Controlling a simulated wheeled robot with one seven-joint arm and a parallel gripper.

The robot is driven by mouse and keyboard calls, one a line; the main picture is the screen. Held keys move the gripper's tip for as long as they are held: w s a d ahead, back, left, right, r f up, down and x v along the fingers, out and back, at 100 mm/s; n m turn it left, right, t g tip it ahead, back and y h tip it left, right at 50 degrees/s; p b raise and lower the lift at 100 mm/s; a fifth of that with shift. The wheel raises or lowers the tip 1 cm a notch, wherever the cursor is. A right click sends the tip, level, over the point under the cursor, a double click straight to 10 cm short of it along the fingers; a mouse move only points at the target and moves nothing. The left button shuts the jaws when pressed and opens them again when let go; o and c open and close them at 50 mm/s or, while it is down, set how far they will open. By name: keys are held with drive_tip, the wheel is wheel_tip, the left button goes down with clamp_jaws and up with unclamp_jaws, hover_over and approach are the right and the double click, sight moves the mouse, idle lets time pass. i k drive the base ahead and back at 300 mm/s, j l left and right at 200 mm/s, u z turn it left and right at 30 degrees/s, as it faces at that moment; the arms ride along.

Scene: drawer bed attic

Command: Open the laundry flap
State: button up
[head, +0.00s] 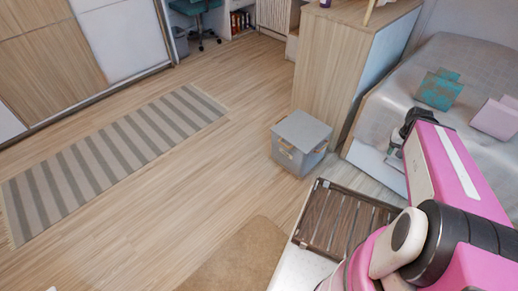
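No part is clearly recognisable as the laundry flap. A grey lidded box (302,142) with handles stands on the floor in the middle; its top is closed. A dark slatted panel (338,222) in a pale frame lies in front of it, partly hidden by my pink arm. I cannot tell whether either one bears the flap. My gripper (393,153) is at the far end of my arm, near the bed's white front side, right of the grey box and apart from it. Its fingers are small and partly hidden, so I cannot tell whether they are open.
A wooden cabinet (338,62) stands behind the grey box. The bed (455,62) with cushions is at the right. A striped rug (112,152) and open floor lie left; a brown mat (238,258) is at the front. A wardrobe (50,55) stands at the far left.

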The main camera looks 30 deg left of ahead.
sight(303, 132)
drive_tip(key=u, duration=1.3)
